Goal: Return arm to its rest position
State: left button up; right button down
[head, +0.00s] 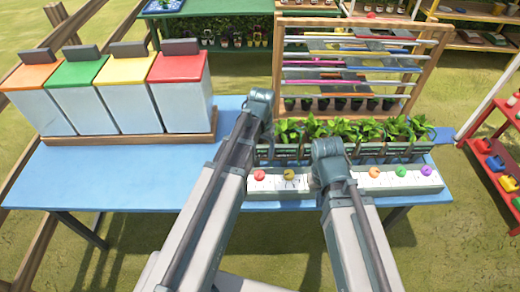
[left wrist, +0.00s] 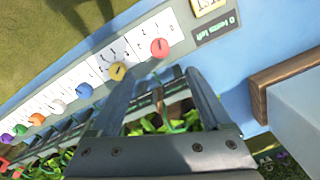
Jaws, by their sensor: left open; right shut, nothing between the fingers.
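In the head view, my left arm (head: 225,175) reaches up and forward over the blue table, its far end by the left end of the plant row. Its fingers are hidden there. In the left wrist view, my left gripper (left wrist: 157,68) is open, its two fingers apart, with plant leaves (left wrist: 155,125) and part of the knob panel (left wrist: 85,67) behind them. I see nothing held between them. My right arm (head: 355,225) reaches up to the front of the plant row and covers the middle of the knob panel. Its fingers are hidden.
The blue table (head: 115,180) carries several lidded bins (head: 185,105) on a wooden tray (head: 130,140) at left. A row of potted plants (head: 395,130) stands behind the white knob panel (head: 410,180). A wooden rack (head: 440,60) stands behind. The table's front left is clear.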

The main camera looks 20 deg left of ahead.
pick_arm(q)
jog(key=s+d+m, duration=0.1)
jog(key=s+d, duration=0.4)
jog(key=s, duration=0.2)
jog(key=s+d+m+y, duration=0.1)
jog(key=s+d, duration=0.4)
jog(key=s, duration=0.2)
jog(key=shift+s+r, duration=0.15)
jog(key=shift+s, duration=0.1)
pick_arm(e)
jog(key=shift+a, duration=0.1)
dwell(0.5)
